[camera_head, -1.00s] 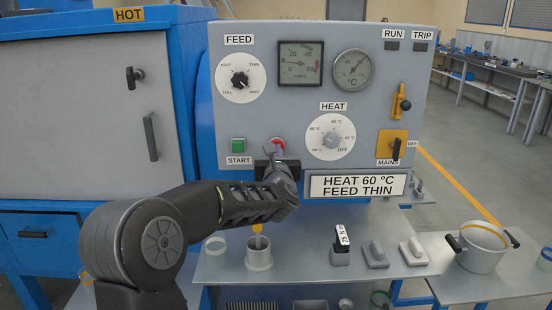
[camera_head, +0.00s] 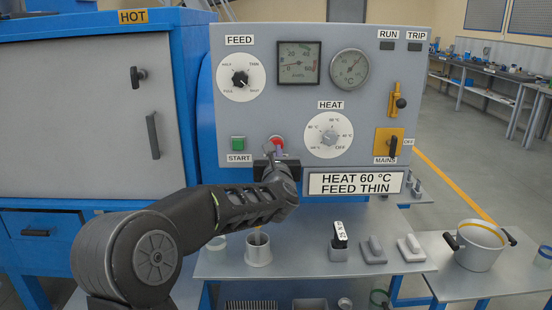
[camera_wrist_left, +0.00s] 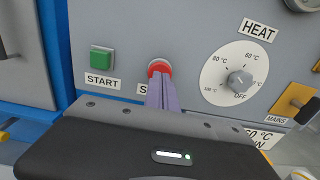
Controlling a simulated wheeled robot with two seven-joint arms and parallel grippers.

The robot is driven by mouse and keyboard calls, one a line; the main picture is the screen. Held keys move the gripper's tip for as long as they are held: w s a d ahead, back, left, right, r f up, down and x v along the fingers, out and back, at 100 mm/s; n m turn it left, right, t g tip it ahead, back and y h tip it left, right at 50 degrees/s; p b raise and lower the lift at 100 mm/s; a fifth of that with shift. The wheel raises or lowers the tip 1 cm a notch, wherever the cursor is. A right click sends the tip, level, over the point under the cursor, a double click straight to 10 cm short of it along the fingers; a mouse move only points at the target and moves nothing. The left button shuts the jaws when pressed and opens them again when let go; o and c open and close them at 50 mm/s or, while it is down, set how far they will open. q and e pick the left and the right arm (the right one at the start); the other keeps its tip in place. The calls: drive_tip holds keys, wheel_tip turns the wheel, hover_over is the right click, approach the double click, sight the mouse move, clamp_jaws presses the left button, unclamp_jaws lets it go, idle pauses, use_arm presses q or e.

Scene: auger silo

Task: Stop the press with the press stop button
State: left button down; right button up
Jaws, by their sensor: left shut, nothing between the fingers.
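The press stop button is a red round button (camera_head: 276,141) on the grey panel, right of the green START button (camera_head: 238,143). It also shows in the left wrist view (camera_wrist_left: 159,67), its label partly hidden. My left gripper (camera_head: 276,154) is shut and empty. In the left wrist view its two fingers (camera_wrist_left: 160,84) lie together, with their tips right at the button's lower face. They seem to touch it, but I cannot tell if it is pressed in. My right gripper is in neither view.
The HEAT dial (camera_head: 329,135) is right of the button, with the MAINS switch (camera_head: 391,143) farther right. The sign (camera_head: 356,184) hangs below. A shelf below holds a cup (camera_head: 258,252) and several small blocks. The RUN lamp (camera_head: 388,46) looks dark.

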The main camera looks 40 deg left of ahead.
use_arm(q)
drive_tip(key=b+v, duration=0.2)
drive_tip(key=v, duration=0.8)
drive_tip(key=shift+s+d+f, duration=0.2)
drive_tip(key=shift+s, duration=0.1)
